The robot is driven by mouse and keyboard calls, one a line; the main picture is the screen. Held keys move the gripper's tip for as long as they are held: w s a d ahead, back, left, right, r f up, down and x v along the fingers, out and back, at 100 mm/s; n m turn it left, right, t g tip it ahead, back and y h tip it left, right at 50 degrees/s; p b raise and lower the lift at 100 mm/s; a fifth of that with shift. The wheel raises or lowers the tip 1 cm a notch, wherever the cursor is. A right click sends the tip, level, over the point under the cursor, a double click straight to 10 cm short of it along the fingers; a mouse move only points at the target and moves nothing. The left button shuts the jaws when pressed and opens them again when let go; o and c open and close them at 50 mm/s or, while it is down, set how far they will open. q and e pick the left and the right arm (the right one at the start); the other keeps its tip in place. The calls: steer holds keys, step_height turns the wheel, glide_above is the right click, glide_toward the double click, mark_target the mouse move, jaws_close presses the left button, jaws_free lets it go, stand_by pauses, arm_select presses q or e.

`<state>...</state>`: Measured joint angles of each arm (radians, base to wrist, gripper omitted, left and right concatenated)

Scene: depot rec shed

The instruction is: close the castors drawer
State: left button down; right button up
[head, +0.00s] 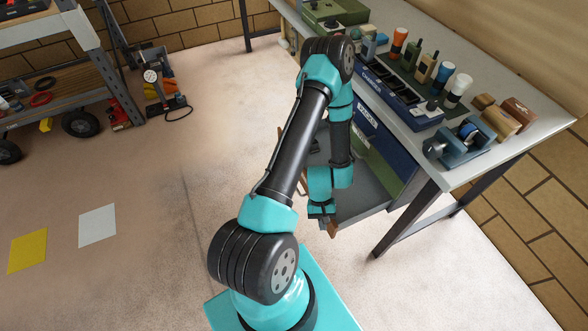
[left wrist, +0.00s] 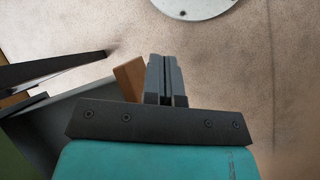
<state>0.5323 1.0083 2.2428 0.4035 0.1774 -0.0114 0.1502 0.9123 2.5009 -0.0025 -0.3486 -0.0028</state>
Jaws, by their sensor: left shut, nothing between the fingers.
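A grey drawer (head: 369,195) stands pulled out under the workbench; I cannot read a label on its front. A wooden handle piece (head: 333,229) shows at its outer end, and the middle of the front is hidden behind my arm. My left gripper (head: 324,213) points down at this outer end. In the left wrist view, the shut, empty fingers (left wrist: 166,80) are right beside the wooden handle (left wrist: 130,79); I cannot tell whether they touch. The grey drawer wall (left wrist: 70,112) lies to the left. My right gripper is not in view.
The workbench (head: 487,148) carries bottles, a blue tray (head: 400,100) and a blue clamp-like tool (head: 463,142). A dark table leg (head: 405,218) stands right of the drawer. A wheeled shelf (head: 60,85) is far left. The floor left of my arm is mostly clear.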

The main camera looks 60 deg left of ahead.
arm_select(q)
steer(key=s+a+f+n+t+y, duration=0.1)
steer(key=s+a+n+t, duration=0.1)
steer(key=a+n+t, duration=0.4)
steer(key=s+a+f+n+t+y, duration=0.1)
steer(key=s+a+f+n+t, duration=0.1)
steer(key=a+n+t, duration=0.5)
steer(key=s+a+f+n+t+y, duration=0.1)
steer(key=s+a+n+t, duration=0.2)
steer(key=a+n+t, duration=0.4)
steer(key=a+n, duration=0.4)
steer(key=a, duration=0.6)
steer(key=shift+s+a+f+y, duration=0.15)
steer(key=shift+s+f+y, duration=0.15)
steer(key=shift+s+f, duration=0.1)
steer(key=shift+w, duration=0.1)
steer(key=w+d, duration=0.2)
steer(key=w, duration=1.1)
steer(key=shift+w, duration=0.35)
steer(key=shift+w, duration=0.1)
